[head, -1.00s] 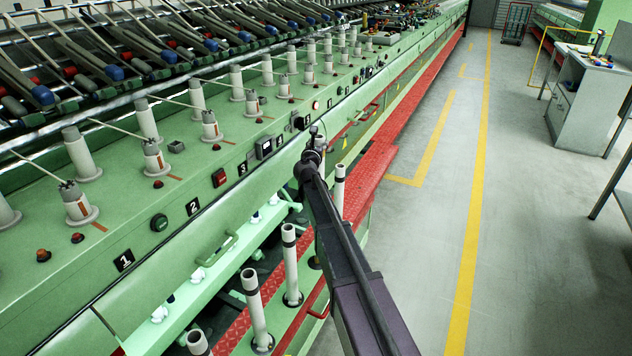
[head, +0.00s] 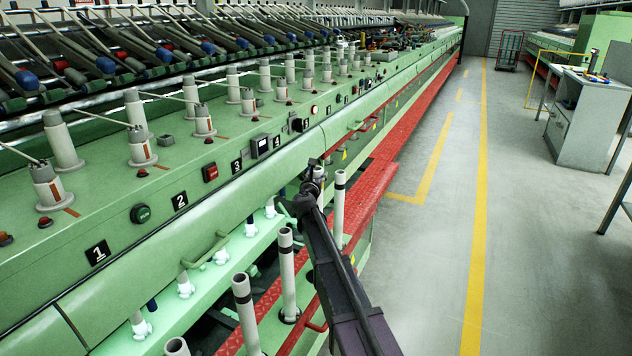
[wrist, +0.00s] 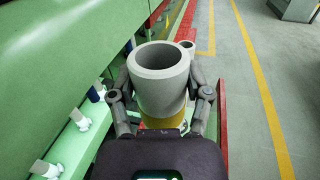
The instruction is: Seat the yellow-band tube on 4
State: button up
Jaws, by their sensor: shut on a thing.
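My gripper (wrist: 160,105) is shut on the yellow-band tube (wrist: 160,85) in the wrist view, one finger on each side. The tube is a thick grey-white cylinder with its open top toward the camera and a yellow band (wrist: 162,119) low on it. Its lower end is hidden. In the head view my gripper (head: 312,190) is beside the green machine's front, and the tube is mostly hidden there. Plate 4 (head: 277,141) is on the machine's front edge, right of plate 3 (head: 237,165). White pegs (head: 250,229) stand along a lower green ledge; the one belonging to 4 is unclear.
Black-band tubes stand near my arm, one (head: 340,205) just right of my gripper and another (head: 287,270) nearer. A red tread ledge (head: 375,185) runs along the machine. The aisle floor (head: 520,230) at right is clear. A grey bench (head: 585,120) stands beyond it.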

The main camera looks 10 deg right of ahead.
jog(key=shift+f, duration=0.1)
dwell(0.4)
jog(key=shift+f+b, duration=2.25)
jog(key=shift+b, duration=0.1)
jog(key=shift+f, duration=0.25)
jog(key=shift+f+b, duration=1.4)
jog(key=shift+b, duration=0.2)
jog(key=shift+f, duration=0.15)
jog(key=shift+f+b, duration=0.5)
jog(key=shift+b, duration=0.2)
jog(key=shift+f+b, duration=1.15)
jog(key=shift+r, duration=0.1)
jog(key=o, duration=1.4)
